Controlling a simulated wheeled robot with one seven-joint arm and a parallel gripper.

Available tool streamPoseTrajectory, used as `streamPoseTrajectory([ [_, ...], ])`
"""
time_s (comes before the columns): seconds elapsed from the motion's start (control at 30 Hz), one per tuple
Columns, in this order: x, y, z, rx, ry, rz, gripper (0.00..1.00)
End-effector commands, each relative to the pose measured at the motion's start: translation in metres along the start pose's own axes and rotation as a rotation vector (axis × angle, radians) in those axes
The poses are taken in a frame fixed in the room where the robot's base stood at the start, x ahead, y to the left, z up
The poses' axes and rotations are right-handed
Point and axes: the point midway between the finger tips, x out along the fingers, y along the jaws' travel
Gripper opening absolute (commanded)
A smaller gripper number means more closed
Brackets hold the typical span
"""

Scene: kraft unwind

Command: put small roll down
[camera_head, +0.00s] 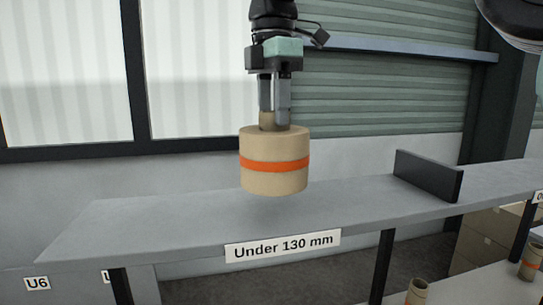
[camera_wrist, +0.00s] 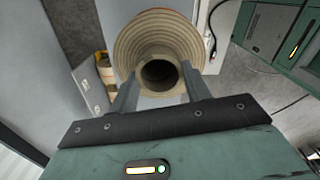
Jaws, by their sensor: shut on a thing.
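The small roll (camera_head: 273,179) is tan kraft with an orange band around its side. It hangs upright below my gripper (camera_head: 273,122) in the head view, in front of or over the grey shelf (camera_head: 150,222) labelled "Under 130 mm" (camera_head: 283,246). A faint shadow shows on the shelf beneath it, and the roll looks a little above the surface. In the wrist view the roll's wound end (camera_wrist: 190,32) and hollow core (camera_wrist: 160,73) face the camera. My gripper's fingers (camera_wrist: 158,92) are shut on the protruding core, one on each side.
A dark upright divider (camera_head: 428,177) stands on the shelf to the right. The shelf is clear left of it. Below at right are cardboard boxes (camera_head: 483,235) and other small rolls (camera_head: 417,291). A wall with windows stands behind the shelf.

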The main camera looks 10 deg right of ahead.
Motion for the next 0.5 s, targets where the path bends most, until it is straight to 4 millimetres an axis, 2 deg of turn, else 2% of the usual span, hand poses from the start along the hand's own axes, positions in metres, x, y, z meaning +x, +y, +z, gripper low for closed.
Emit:
streamPoseTrajectory([
  [0.1, 0.013, -0.001, 0.000, 0.000, 0.000, 0.001, 0.16],
  [0.27, 0.023, -0.001, 0.000, 0.000, 0.000, 0.001, 0.16],
  [0.5, 0.053, -0.001, 0.000, 0.000, 0.001, 0.000, 0.16],
])
